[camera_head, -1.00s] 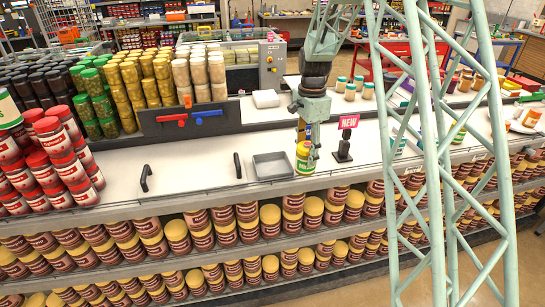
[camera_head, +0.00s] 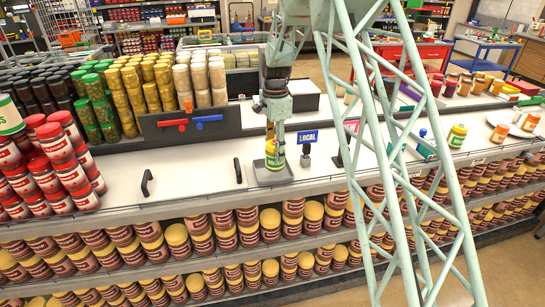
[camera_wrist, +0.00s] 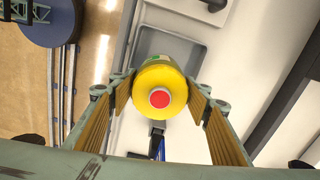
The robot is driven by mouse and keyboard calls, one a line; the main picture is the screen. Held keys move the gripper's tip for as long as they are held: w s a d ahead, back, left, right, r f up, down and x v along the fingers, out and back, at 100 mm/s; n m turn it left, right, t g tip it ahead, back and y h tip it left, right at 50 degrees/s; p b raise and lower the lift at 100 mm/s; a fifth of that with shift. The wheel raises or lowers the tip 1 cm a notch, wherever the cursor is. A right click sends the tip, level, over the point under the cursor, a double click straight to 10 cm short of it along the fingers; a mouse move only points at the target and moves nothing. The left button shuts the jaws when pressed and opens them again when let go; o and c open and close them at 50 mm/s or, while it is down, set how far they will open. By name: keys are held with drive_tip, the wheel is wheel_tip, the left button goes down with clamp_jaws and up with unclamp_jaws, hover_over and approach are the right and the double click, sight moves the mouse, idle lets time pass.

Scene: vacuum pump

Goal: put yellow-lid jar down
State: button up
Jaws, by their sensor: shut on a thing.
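The yellow-lid jar (camera_head: 274,160) is upright in my gripper (camera_head: 275,147), over the shallow grey tray (camera_head: 287,181) on the white counter. I cannot tell whether its base touches the tray floor. In the wrist view the jar's yellow lid (camera_wrist: 148,74), with a red centre, sits between the two fingers of my gripper (camera_wrist: 158,88), which are shut on its sides. Part of the grey tray (camera_wrist: 185,42) shows beyond the jar there; the jar hides the rest.
A blue "LOCAL" sign (camera_head: 308,137) stands just right of the tray, with a pink sign (camera_head: 351,125) farther right. Black handles (camera_head: 238,170) lie to the left. Stacked red-lid jars (camera_head: 58,150) fill the far left. Another yellow-lidded jar (camera_head: 457,136) stands to the right.

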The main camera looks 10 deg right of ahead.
drive_tip(key=shift+w, duration=0.15)
drive_tip(key=shift+w+a, duration=0.3)
drive_tip(key=shift+a, duration=0.1)
drive_tip(key=shift+f, duration=1.8)
drive_tip(key=shift+f, duration=0.1)
drive_tip(key=o, duration=1.1)
wheel_tip(320, 180, up, 12)
drive_tip(key=shift+f, duration=0.1)
drive_tip(key=shift+r, duration=0.2)
